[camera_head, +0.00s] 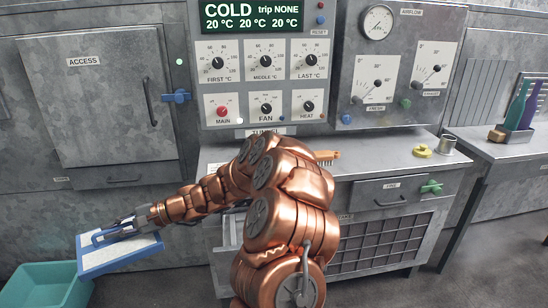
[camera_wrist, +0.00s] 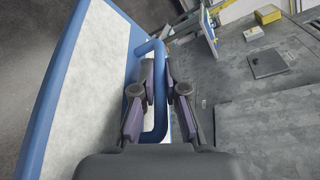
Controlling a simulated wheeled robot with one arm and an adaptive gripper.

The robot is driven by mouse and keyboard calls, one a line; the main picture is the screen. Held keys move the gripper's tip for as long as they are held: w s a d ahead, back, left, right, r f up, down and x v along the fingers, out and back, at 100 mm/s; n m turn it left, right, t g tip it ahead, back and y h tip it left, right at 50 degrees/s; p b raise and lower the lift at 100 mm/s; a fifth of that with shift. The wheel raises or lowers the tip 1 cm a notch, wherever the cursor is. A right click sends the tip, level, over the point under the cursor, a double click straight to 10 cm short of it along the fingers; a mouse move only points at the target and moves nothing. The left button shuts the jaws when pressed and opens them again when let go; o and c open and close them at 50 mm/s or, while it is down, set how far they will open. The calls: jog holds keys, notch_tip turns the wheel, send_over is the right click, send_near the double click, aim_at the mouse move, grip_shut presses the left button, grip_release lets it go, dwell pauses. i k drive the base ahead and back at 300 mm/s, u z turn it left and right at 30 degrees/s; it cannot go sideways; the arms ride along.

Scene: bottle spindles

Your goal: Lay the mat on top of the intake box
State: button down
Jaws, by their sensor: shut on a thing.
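The mat (camera_head: 120,252) is a white pad in a blue frame with a blue loop handle. It is at the lower left in the head view, held out in the air and slightly tilted. My gripper (camera_head: 120,228) is shut on the handle. In the wrist view, the mat (camera_wrist: 88,85) fills the left side, and the fingers of my gripper (camera_wrist: 160,90) close on both sides of the handle. A grey box with a dark grille (camera_head: 385,243) is under the bench; its label, partly hidden by my arm, reads "TAKE". I cannot tell for certain that it is the intake box.
A teal crate (camera_head: 45,284) stands on the floor below and left of the mat. My arm hides part of the bench front.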

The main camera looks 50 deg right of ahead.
aim_at(372, 155)
jog(key=u, duration=1.4)
jog(key=k, duration=2)
jog(key=z, duration=1.9)
jog(key=i, duration=1)
jog(key=z, duration=0.1)
